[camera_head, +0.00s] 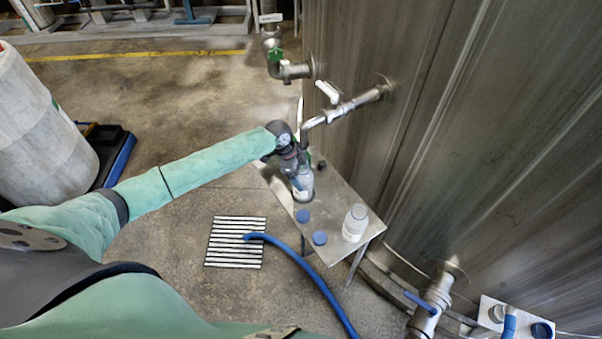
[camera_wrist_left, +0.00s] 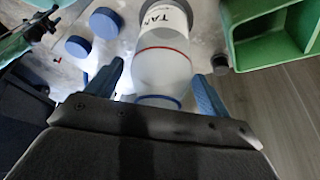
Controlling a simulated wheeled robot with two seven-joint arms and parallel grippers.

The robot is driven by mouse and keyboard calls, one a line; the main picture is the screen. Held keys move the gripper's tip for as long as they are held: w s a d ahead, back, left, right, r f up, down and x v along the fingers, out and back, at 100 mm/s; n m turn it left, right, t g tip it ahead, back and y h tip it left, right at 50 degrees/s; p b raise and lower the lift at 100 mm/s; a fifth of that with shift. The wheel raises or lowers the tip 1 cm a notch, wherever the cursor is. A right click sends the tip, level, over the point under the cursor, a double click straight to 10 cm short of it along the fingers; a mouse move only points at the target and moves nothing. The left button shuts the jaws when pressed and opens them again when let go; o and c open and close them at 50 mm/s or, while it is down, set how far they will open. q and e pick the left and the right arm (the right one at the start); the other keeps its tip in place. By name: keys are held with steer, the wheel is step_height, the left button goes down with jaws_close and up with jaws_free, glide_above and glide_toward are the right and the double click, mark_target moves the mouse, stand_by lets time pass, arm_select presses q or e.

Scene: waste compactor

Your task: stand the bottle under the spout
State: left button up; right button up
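A clear bottle with a white label (camera_head: 303,186) is on a small metal table, just below and in front of the bent metal spout (camera_head: 305,132). My left gripper (camera_head: 294,168) is at this bottle, reaching in from the left. In the left wrist view the bottle (camera_wrist_left: 162,65) lies between the two blue fingers (camera_wrist_left: 158,80), with a narrow gap visible on both sides, so the gripper looks open around it. The head view partly hides the bottle behind the gripper. A second bottle (camera_head: 355,222) stands upright at the table's near right corner. My right gripper is not in view.
The metal table (camera_head: 338,200) also bears two blue caps (camera_head: 303,216) and a dark cap (camera_head: 322,165). A green box (camera_wrist_left: 270,35) is close on the right in the wrist view. The tank wall (camera_head: 430,130) rises behind. A blue hose (camera_head: 310,275) crosses the floor.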

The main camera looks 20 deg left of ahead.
arm_select(q)
steer(key=shift+a, duration=0.25)
steer(key=p+v, duration=0.1)
steer(key=v, duration=0.1)
steer(key=p+v, duration=0.1)
steer(key=shift+r, duration=0.45)
steer(key=p+v, duration=0.3)
steer(key=v, duration=0.5)
steer(key=shift+a, duration=0.2)
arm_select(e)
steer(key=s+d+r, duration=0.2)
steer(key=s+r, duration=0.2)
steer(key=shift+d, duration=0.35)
arm_select(q)
steer(key=shift+r, duration=0.1)
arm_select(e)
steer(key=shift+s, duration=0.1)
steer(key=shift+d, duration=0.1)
